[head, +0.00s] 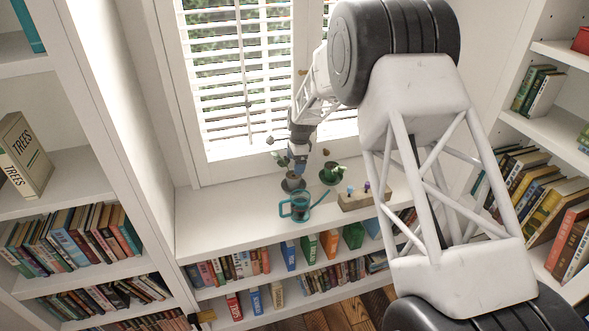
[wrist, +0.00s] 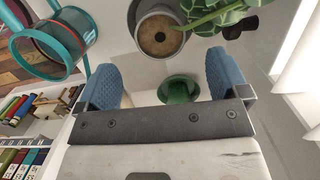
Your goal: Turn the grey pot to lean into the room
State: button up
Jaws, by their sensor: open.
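The grey pot (head: 292,183) stands on the white window sill, partly hidden behind my gripper (head: 298,160) in the head view. In the wrist view the grey pot (wrist: 160,52) is at the top centre, a round rim with a brown middle, and green leaves (wrist: 225,12) reach to its right. My gripper (wrist: 163,72) is open there, its two blue pads wide apart. The pot lies beyond the pad tips, and nothing shows held between them. Which way the pot leans is hard to tell.
A teal watering can (head: 300,207) stands close in front of the grey pot. The window blinds (head: 240,75) are behind. The sill's left part is clear.

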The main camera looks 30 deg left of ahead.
jog(key=shift+r, duration=1)
jog(key=shift+w+d, duration=0.1)
